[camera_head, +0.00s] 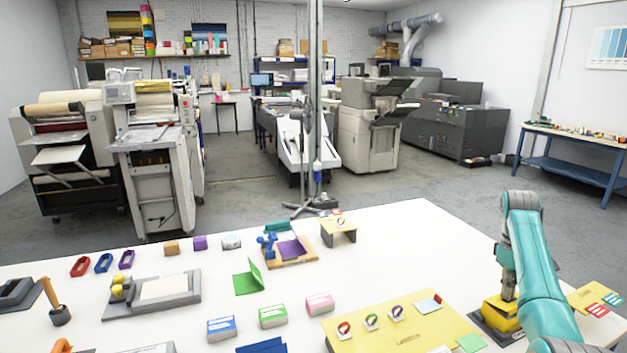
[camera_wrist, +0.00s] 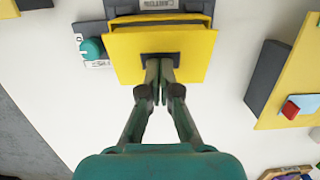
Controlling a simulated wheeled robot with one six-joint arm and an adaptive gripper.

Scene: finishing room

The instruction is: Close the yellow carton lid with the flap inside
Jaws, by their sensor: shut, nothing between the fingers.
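The yellow carton (camera_head: 497,318) stands at the right of the white table on a dark grey base (camera_head: 488,335), partly hidden behind my arm. In the wrist view its yellow lid panel (camera_wrist: 192,55) faces the camera, with another yellow edge behind it. My gripper (camera_wrist: 159,64) is shut and empty, its fingertips at a dark patch in the middle of the panel. I cannot tell whether they touch it. In the head view my gripper (camera_head: 508,297) points down at the carton. The flap cannot be made out.
A teal knob (camera_wrist: 92,47) stands beside the carton. A yellow board (camera_head: 395,325) with rings and cards lies to the left, and a yellow card board (camera_head: 597,299) to the right. Several small blocks, boxes and fixtures stand farther left. Bare white table lies behind the carton.

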